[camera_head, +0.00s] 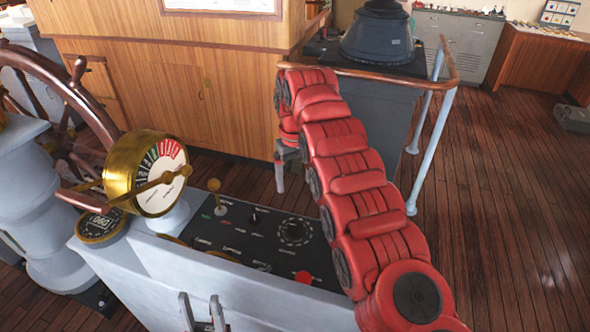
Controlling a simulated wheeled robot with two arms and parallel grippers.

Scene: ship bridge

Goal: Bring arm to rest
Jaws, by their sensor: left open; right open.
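My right arm (350,178) is red and segmented. It comes in from the bottom right, reaches up over the control console and bends down at its far end. My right gripper (291,172) hangs below that end, beyond the console's back edge. It is small and partly hidden by the arm; its grey fingers look apart and nothing shows between them. My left gripper (201,315) is at the bottom edge, in front of the console's near side. Its two grey fingers point up, apart and empty. The rest of my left arm is out of view.
The console panel (237,222) carries knobs, a small lever (215,192) and a red button (303,277). A brass telegraph dial (150,172) and wooden wheel (63,88) stand left. A railing (430,120) surrounds a dark pedestal (379,100).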

